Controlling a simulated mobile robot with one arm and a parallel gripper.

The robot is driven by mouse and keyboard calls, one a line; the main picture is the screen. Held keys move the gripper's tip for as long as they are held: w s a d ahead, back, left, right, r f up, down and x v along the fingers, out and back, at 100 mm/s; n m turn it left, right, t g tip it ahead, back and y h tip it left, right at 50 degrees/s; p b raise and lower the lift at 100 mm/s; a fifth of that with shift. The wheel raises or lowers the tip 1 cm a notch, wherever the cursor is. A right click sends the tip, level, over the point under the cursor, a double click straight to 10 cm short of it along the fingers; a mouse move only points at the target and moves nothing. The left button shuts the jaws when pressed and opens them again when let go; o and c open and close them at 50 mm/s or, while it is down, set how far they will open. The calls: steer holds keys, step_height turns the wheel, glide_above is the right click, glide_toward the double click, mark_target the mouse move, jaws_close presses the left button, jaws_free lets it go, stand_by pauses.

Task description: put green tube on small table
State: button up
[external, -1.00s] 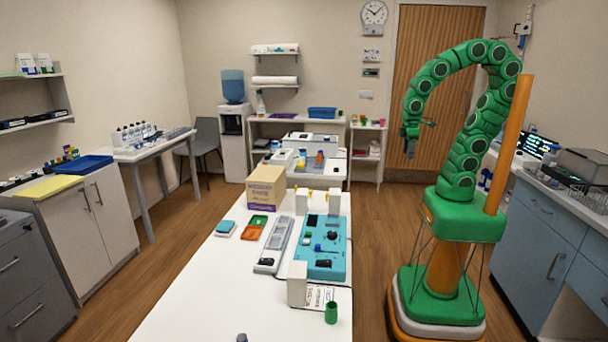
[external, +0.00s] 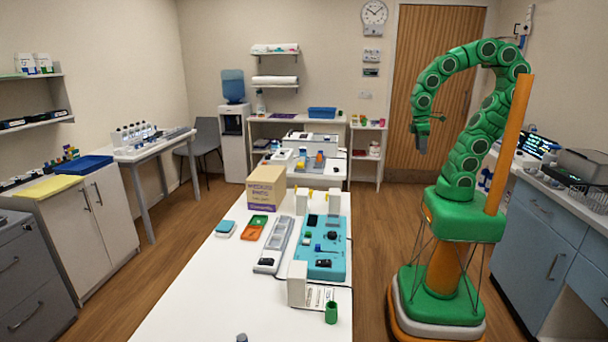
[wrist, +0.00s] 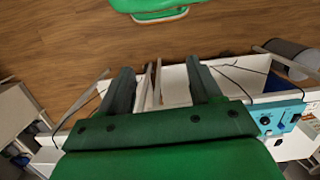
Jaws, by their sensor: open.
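A green tube (external: 331,312), like a short open cup, stands upright at the near right corner of the long white table (external: 190,300). A small narrow table (external: 368,128) stands against the back wall, left of the wooden door, with small coloured items on top. I take it for the small table but cannot be sure. My gripper (external: 421,143) hangs pointing down in the air, right of the long table and well away from the tube. In the wrist view my gripper (wrist: 160,82) has its two dark fingers apart with nothing held. The tube is not recognisable there.
On the long table are a teal device panel (external: 322,262), a grey strip (external: 272,245), a cardboard box (external: 267,188) and white blocks. A blue cabinet counter (external: 545,225) stands at the right. Wooden floor (external: 375,215) lies open between the long table and my base.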

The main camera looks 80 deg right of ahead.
steer(key=w+a+n+t, duration=0.1)
steer(key=w+a, duration=0.3)
steer(key=w, duration=0.5)
steer(key=w+a+n+t, duration=0.1)
steer(key=w+a+n, duration=0.1)
steer(key=w+a, duration=0.45)
steer(key=w+a+f+n+t, duration=0.1)
steer(key=w+a+f+n, duration=0.2)
steer(key=w+a, duration=1.15)
steer(key=n+t+y, duration=0.1)
steer(key=n+y, duration=0.3)
steer(key=n, duration=0.1)
glide_toward(328, 317)
steer(key=f, duration=0.2)
steer(key=shift+x, duration=3.5)
steer(key=shift+w+a+r, duration=0.1)
steer(key=c, duration=1.1)
steer(key=shift+c, duration=0.2)
